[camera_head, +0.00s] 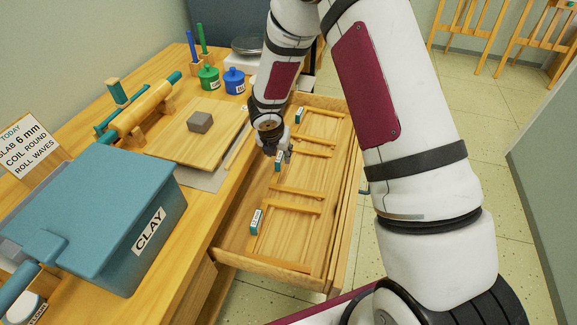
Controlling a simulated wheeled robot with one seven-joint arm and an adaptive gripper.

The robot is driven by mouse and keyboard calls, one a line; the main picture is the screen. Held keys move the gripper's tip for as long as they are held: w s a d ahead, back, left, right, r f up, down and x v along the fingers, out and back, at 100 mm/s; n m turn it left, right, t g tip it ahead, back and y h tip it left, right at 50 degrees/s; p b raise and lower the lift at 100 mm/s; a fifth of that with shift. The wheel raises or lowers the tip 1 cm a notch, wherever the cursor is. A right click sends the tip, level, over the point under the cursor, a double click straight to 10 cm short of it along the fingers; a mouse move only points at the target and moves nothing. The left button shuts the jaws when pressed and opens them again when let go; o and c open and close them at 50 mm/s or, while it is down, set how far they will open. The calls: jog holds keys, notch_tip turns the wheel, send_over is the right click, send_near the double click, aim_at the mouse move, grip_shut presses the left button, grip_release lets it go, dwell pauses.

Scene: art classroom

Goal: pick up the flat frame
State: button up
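An open wooden drawer (340,235) holds several pale wooden strips and three small teal blocks with white labels. The near block (256,220) stands by the drawer's left side, the far block (299,114) near its back. The middle block (279,162) is right under my gripper (277,152). The label writing is too small to read, so I cannot tell which piece is the flat frame. My gripper points down at the drawer's left side, at or just above the middle block. Its fingers are small and partly hidden, and I cannot tell whether they grip the block.
The wooden table (205,205) left of the drawer holds a blue clay box (95,215), a board (185,150) with a grey block (200,122), a rolling pin (150,105) and green and blue jars (234,82). A sign (30,145) reads SLAB 6 mm.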

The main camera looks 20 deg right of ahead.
aim_at(279, 157)
jog(key=shift+b+x, duration=0.4)
jog(key=shift+x, duration=1.55)
grip_shut()
jog(key=shift+r, duration=0.1)
